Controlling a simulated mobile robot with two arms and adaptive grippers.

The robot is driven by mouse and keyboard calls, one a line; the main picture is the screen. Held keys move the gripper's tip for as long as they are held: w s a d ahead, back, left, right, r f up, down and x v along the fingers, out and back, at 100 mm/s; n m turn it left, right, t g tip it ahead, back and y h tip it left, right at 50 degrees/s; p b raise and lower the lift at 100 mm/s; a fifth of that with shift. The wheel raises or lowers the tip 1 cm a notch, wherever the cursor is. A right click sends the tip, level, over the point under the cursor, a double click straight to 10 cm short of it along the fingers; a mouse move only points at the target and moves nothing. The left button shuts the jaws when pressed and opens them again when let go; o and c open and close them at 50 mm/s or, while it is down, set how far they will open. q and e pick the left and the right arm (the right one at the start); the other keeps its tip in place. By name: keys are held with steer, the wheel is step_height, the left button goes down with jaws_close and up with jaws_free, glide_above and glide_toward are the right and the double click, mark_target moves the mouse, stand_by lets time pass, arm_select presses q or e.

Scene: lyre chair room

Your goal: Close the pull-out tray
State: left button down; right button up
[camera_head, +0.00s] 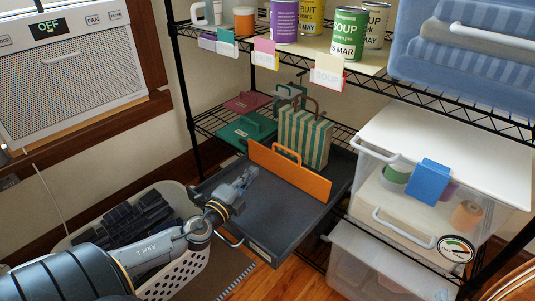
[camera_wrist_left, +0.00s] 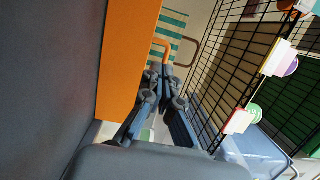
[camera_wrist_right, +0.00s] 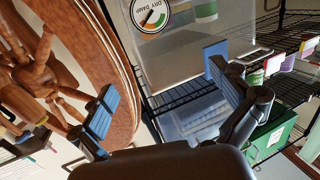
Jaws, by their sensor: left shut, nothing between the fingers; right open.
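The pull-out tray (camera_head: 225,203) is dark grey and sticks out from the lower level of the black wire shelf, with a pale label on its front edge. An orange panel with a handle (camera_head: 290,176) stands upright on it. My left gripper (camera_head: 246,178) is shut and empty over the tray's left part, left of the orange panel; I cannot tell whether it touches the tray. In the left wrist view, the shut fingers (camera_wrist_left: 162,75) show beside the orange panel (camera_wrist_left: 128,60). My right gripper (camera_wrist_right: 160,78) is open and empty in the right wrist view; it is outside the head view.
A green-striped bag (camera_head: 304,135) stands behind the orange panel. A white laundry basket (camera_head: 190,262) with dark contents stands left of the tray, under my left arm. Clear bins (camera_head: 440,150) fill the shelf at right. Cans (camera_head: 348,35) stand above. A round wooden piece (camera_wrist_right: 75,60) is near my right gripper.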

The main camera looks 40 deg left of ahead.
mark_target(273, 149)
arm_select(q)
steer(key=w, duration=0.6)
steer(key=w+a, duration=0.1)
steer(key=w, duration=0.2)
steer(key=shift+a, duration=0.1)
steer(key=shift+w+b, duration=0.3)
steer(key=shift+w, duration=0.3)
arm_select(e)
steer(key=shift+a+r+t+y, duration=0.15)
steer(key=shift+r+t, duration=0.2)
steer(key=shift+r, duration=0.35)
steer(key=shift+a+r+t+y, duration=0.15)
steer(key=shift+r+t, duration=0.2)
steer(key=shift+r, duration=0.3)
